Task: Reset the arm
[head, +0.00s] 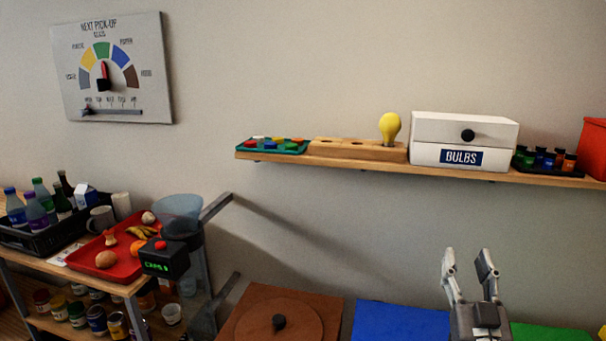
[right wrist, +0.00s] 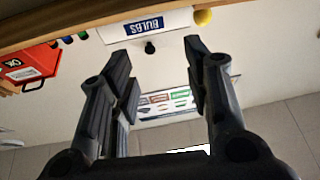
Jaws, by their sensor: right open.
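My right gripper (head: 468,262) points up in front of the wall, at the lower right of the head view. Its two fingers are apart with nothing between them. It also shows in the right wrist view (right wrist: 158,70), again open and empty, with the white BULBS box (right wrist: 155,25) beyond its fingertips. In the head view the BULBS box (head: 433,128) stands on the wall shelf above the gripper, apart from it. My left gripper is in neither view.
The wooden shelf (head: 380,165) holds a bulb rack (head: 345,149) with a yellow bulb (head: 390,127), a teal tray (head: 246,147) and small bottles (head: 545,157). A red box (head: 594,148) stands at right. A cart with a red tray (head: 125,265) is at left. Blue (head: 400,322) and green (head: 550,332) surfaces lie below.

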